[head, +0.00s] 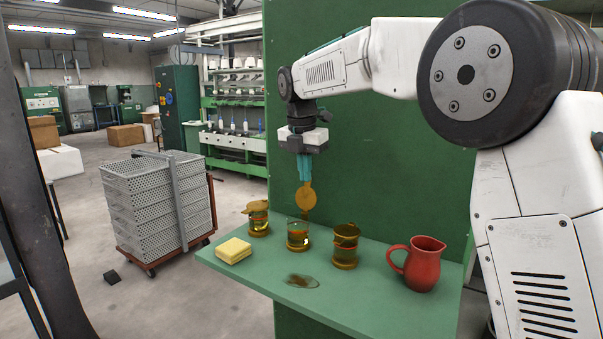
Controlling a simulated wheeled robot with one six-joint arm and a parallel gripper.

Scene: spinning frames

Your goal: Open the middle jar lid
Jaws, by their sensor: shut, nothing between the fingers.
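Three amber glass jars stand in a row on the green shelf (400,290). The middle jar (298,240) has its round amber lid (306,200) tipped up, standing about upright above the rim, and its mouth looks uncovered. The left jar (259,222) and right jar (345,252) have their lids low on top; whether each is fully closed is hard to tell. My gripper (304,180) points down with teal fingers shut and empty, just above the raised lid. The fingertips overlap the lid's top edge in view; I cannot tell whether they touch.
A red jug (424,265) stands right of the jars. A yellow sponge (233,251) lies at the shelf's left, and a brown spill (301,281) lies near the front edge. A green panel (400,180) rises behind. Grey crates (155,205) stand on the floor to the left.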

